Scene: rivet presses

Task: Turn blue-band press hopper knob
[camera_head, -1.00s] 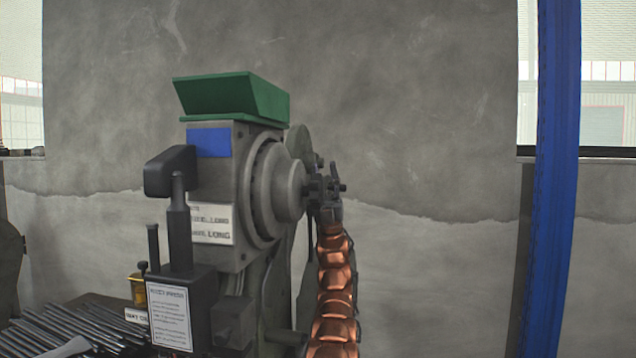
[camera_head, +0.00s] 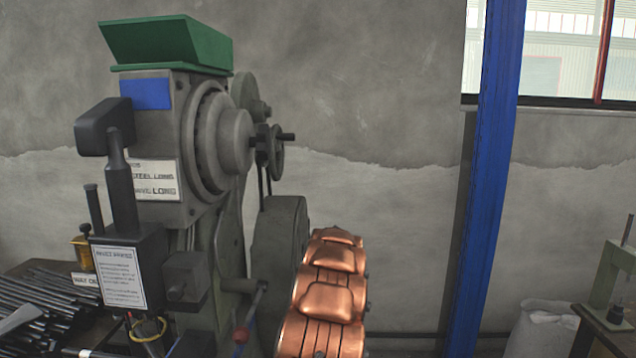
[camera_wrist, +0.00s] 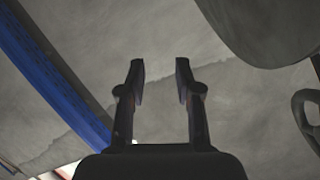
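The blue-band press (camera_head: 155,140) stands at the left in the head view. It has a blue band (camera_head: 147,94) below a green hopper (camera_head: 165,42). A dark knob-like wheel with a short stub (camera_head: 275,146) sticks out at its right side. I cannot tell for sure that this is the hopper knob. My gripper (camera_wrist: 160,70) is open and empty in the wrist view, with bare wall behind its fingers.
A black-handled lever (camera_head: 120,185) and label box (camera_head: 125,268) are on the press front. Dark rods (camera_head: 40,305) lie at the lower left. A blue post (camera_head: 490,170) stands to the right. Another machine (camera_head: 612,285) and a pale sack (camera_head: 545,330) are at far right.

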